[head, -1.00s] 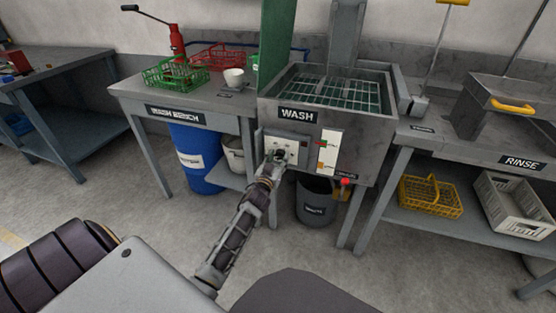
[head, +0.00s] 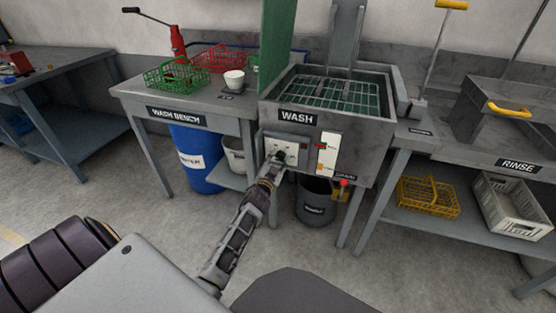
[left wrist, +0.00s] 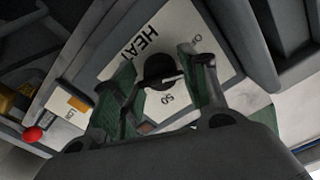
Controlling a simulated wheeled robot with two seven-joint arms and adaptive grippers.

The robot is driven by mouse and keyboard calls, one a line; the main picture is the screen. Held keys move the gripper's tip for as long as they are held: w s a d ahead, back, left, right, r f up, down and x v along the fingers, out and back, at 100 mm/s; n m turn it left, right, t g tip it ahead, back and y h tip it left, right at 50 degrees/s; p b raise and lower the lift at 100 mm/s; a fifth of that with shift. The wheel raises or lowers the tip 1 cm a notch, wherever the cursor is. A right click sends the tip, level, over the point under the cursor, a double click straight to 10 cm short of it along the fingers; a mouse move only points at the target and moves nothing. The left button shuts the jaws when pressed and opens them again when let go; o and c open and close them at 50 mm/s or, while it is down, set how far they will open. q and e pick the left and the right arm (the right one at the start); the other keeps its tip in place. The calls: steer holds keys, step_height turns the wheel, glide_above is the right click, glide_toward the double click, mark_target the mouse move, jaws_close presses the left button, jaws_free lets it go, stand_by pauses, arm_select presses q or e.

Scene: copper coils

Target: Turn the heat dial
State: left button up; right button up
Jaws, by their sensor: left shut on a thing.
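The heat dial (left wrist: 160,70) is a dark round knob on a white panel (left wrist: 198,38) with the word HEAT and the mark 50. In the head view the panel (head: 293,146) is on the front of the grey WASH tank (head: 360,118). My left gripper (head: 279,157) reaches the panel and hides most of the dial there. In the left wrist view my left gripper (left wrist: 163,88) has its fingers on both sides of the dial, shut on it. My right gripper is not in view.
A red knob (head: 344,182) sticks out low on the tank's right front. A grey bucket (head: 313,205) and a blue drum (head: 195,160) stand below. The WASH BENCH (head: 137,95) is at the left, and the RINSE station (head: 510,150) is at the right.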

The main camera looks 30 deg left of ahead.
arm_select(q)
steer(key=m, duration=0.2)
steer(key=shift+m, duration=0.3)
steer(key=shift+m+p, duration=0.4)
steer(key=shift+m, duration=1.7)
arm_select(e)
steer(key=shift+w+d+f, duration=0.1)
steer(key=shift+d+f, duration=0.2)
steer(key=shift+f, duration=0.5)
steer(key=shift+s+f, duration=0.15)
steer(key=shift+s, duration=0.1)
arm_select(q)
steer(key=o, duration=1)
steer(key=shift+o, duration=0.2)
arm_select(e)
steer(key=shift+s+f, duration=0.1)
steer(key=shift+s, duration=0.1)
